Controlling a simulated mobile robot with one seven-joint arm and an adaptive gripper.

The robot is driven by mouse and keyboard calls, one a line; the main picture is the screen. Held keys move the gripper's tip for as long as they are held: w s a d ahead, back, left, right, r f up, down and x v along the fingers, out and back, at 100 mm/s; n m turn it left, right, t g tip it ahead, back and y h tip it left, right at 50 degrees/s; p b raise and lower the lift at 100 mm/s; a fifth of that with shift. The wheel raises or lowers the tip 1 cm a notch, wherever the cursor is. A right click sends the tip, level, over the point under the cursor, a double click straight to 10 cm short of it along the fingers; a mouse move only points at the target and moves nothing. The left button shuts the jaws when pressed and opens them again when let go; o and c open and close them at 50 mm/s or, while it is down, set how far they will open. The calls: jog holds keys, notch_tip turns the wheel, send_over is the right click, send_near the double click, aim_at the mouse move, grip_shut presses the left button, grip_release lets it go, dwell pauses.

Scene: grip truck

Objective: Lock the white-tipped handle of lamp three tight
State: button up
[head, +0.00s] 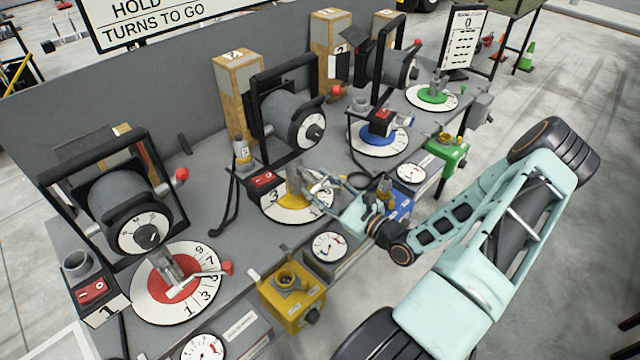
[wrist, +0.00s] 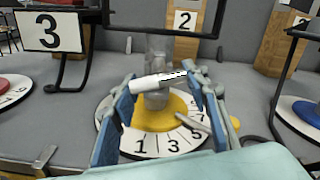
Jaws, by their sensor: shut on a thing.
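The yellow-centred numbered dial (head: 292,207) of lamp three lies on the grey bench, with a grey post (head: 294,182) standing on it. In the wrist view, the number 3 sign (wrist: 50,31) stands left of this dial (wrist: 150,121). The white-tipped handle (wrist: 158,81) crosses the post near its top, roughly level, its left end slightly lower. My gripper (wrist: 163,82) has its blue fingers at the two ends of the handle, shut on it. In the head view my gripper (head: 318,188) reaches over the dial from the right, and it partly hides the handle.
A red-centred dial (head: 172,274) lies at the left, blue (head: 384,147) and green (head: 431,97) ones beyond. Black-framed lamps stand behind the dials. A yellow block (head: 297,299) and a blue block (head: 401,207) sit at the bench's front edge, close to my arm.

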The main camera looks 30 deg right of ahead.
jog(key=shift+m, duration=0.8)
jog(key=o, duration=1.2)
jog(key=v, duration=1.2)
